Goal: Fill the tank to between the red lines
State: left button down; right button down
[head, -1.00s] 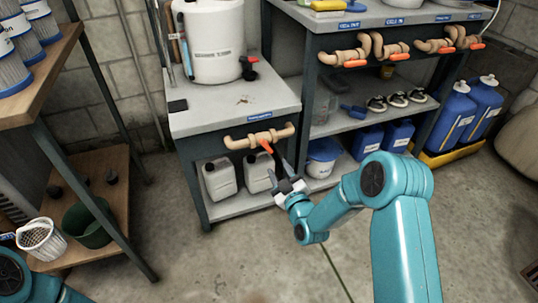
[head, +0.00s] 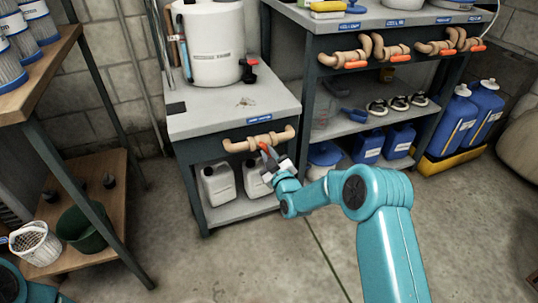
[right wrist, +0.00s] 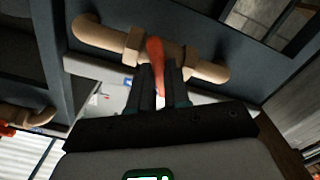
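The white tank (head: 213,45) stands on the low bench at the back, with a small red-and-black fitting (head: 249,70) at its lower right. I cannot make out its red lines or its water level. Below the bench top, a tan pipe valve (head: 282,136) runs across the front. Its orange handle (right wrist: 156,62) points down and outward. My right gripper (head: 266,157) is at this handle. In the right wrist view its two dark fingers lie close against both sides of the handle, closed on it. My left gripper is out of view; only teal arm parts show at lower left.
The bench top (head: 215,118) has clear room; white jugs (head: 218,183) stand on its lower shelf. At right, a taller bench carries more orange-handled valves (head: 343,60), with blue containers (head: 367,145) below. A wooden rack (head: 112,190) with baskets stands at left. The concrete floor is open.

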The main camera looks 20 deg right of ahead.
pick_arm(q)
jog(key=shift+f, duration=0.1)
pick_arm(e)
jog(key=shift+f, duration=0.1)
jog(key=shift+f+m+b, duration=0.1)
jog(key=shift+m+b, duration=0.9)
jog(key=shift+b, duration=0.05)
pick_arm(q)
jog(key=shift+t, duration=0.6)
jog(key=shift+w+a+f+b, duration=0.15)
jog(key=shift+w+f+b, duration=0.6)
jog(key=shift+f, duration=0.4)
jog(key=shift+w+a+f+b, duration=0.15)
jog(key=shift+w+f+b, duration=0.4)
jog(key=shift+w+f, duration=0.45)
pick_arm(e)
jog(key=shift+m, duration=2)
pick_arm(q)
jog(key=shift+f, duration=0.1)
pick_arm(e)
jog(key=c, duration=1.1)
grip_release()
